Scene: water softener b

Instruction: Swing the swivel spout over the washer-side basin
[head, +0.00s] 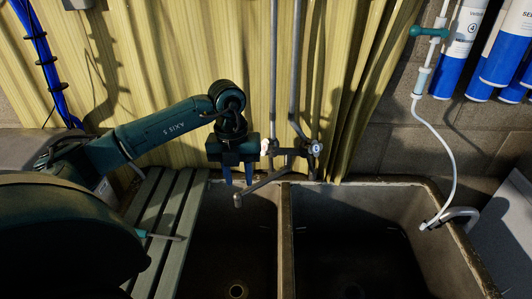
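The swivel spout (266,183) is a dull metal pipe. It runs from the wall faucet (291,152) forward and left, and its downturned tip hangs over the left basin (230,250), near its back edge. The right basin (360,255) lies across a divider; which one is washer-side I cannot tell. My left gripper (238,180) points down just behind and above the spout's tip. Its two fingers are apart, with nothing seen held between them. The right finger is close to the spout; I cannot tell whether they touch. My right gripper is not in view.
A slatted board (165,215) lies over the left side of the left basin. Two vertical pipes (295,70) rise behind the faucet before a yellow curtain (180,60). A white hose (447,150) drops to the right basin's edge, below blue-and-white filter cartridges (460,45).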

